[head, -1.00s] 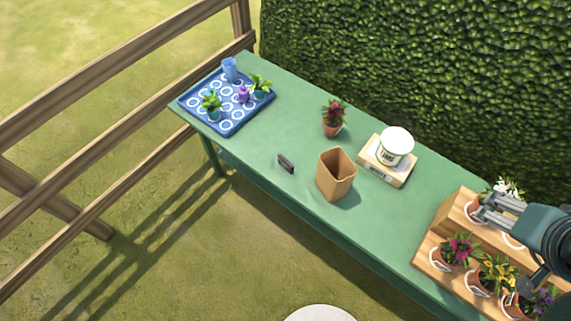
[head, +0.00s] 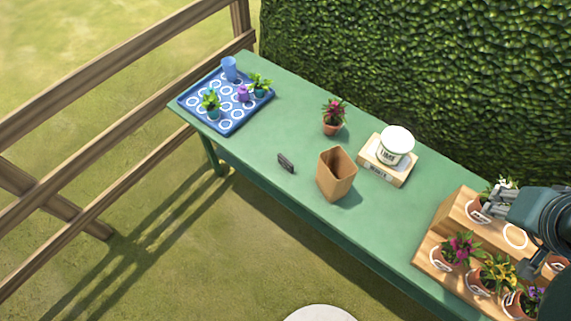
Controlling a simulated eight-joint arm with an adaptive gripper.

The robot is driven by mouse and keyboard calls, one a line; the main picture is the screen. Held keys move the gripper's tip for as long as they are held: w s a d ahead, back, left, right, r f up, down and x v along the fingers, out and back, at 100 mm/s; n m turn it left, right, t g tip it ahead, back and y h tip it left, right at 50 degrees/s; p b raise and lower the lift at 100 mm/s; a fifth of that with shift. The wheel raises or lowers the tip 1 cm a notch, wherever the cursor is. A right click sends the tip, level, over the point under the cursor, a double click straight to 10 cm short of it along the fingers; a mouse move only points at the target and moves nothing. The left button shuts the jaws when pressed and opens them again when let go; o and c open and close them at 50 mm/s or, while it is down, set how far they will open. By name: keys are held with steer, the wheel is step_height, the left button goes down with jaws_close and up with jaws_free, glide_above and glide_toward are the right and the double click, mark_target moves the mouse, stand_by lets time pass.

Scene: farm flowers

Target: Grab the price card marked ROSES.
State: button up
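A small dark card (head: 286,163) stands on the green table, left of the tan open box; its lettering is too small to read, so I cannot tell whether it says ROSES. My gripper (head: 484,201) is far to the right, at the wooden stepped stand, by a terracotta pot (head: 480,211) on the upper step. Its fingers overlap the pot's upper part in the picture and the hand hides most of the white flowers. I cannot tell whether the fingers touch the pot or how far they are open.
The tan box (head: 337,175), a potted red flower (head: 333,117) and a white tub (head: 396,145) on a wooden block (head: 386,167) stand mid-table. A blue tray (head: 232,122) with plants is at the far left. The wooden stand (head: 437,264) holds several flower pots. Table around the card is clear.

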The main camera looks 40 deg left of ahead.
steer(key=w+a+f+n+g+y+b, duration=0.15)
steer(key=w+a, duration=0.25)
steer(key=a, duration=0.4)
steer(key=w+a+f+n+g+h+b, duration=0.1)
steer(key=w+a+f+n+b, duration=0.15)
steer(key=w+a, duration=0.35)
steer(key=n+g+b, duration=0.4)
steer(key=n+b, duration=0.2)
steer(key=n, duration=0.5)
glide_above(286, 160)
steer(key=shift+h, duration=0.45)
steer(key=f, duration=3.1)
steer(key=shift+w+d+f, duration=0.25)
steer(key=shift+f, duration=0.05)
steer(key=shift+s+a+f, duration=0.25)
steer(key=shift+a+f, duration=0.05)
steer(key=shift+f, duration=0.05)
steer(key=shift+f, duration=1.25)
